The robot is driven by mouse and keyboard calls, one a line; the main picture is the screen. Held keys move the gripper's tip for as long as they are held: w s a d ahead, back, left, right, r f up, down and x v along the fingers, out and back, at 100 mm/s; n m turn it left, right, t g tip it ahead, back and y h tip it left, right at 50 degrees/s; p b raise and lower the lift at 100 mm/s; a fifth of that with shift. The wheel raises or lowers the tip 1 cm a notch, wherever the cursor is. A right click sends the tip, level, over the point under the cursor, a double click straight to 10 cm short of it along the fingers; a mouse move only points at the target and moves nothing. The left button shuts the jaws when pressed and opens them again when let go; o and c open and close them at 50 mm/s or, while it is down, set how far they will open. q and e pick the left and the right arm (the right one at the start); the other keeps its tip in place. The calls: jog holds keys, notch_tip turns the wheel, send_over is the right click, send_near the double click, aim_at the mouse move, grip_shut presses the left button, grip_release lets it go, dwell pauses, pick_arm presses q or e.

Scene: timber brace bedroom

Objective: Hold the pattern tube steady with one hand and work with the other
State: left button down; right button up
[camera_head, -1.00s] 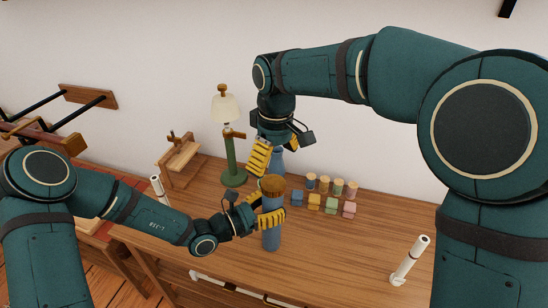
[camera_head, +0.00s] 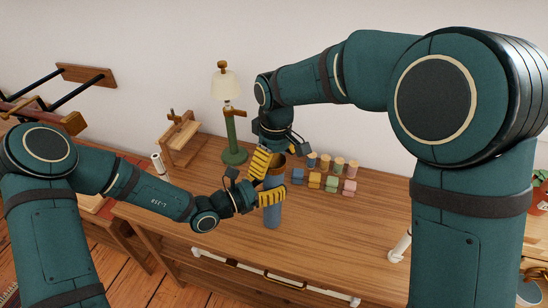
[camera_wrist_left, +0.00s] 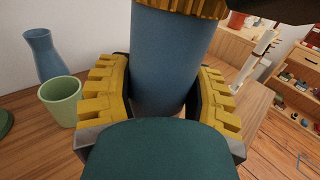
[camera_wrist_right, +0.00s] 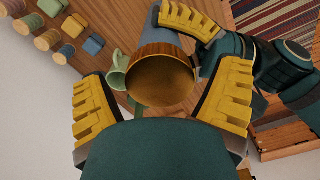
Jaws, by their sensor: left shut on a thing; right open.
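The pattern tube is a blue cylinder (camera_head: 272,215) with a brown top (camera_wrist_right: 150,56), upright on the desk. My left gripper (camera_head: 270,197) is shut around its upper body. In the left wrist view the blue body (camera_wrist_left: 163,60) stands between the yellow finger pads. My right gripper (camera_head: 273,163) is open, over the tube's top. In the right wrist view its fingers (camera_wrist_right: 166,88) stand apart with the round brown top between and beyond them. I cannot tell whether they touch it, or whether the top is a lid or an open mouth.
Spools (camera_head: 325,161) and small coloured blocks (camera_head: 314,180) stand to the right of the tube. A green lamp (camera_head: 232,140) stands behind left. A green cup (camera_wrist_left: 60,100) and a blue vase (camera_wrist_left: 42,55) are near the tube. The desk (camera_head: 340,225) is clear in front right.

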pick_arm(q)
jog(key=shift+f, duration=0.1)
pick_arm(e)
jog(key=c, duration=1.2)
jog(key=o, duration=1.3)
notch_tip(320, 180, up, 12)
jog(key=shift+d, duration=0.1)
pick_arm(q)
jog(key=shift+c, duration=0.9)
grip_release()
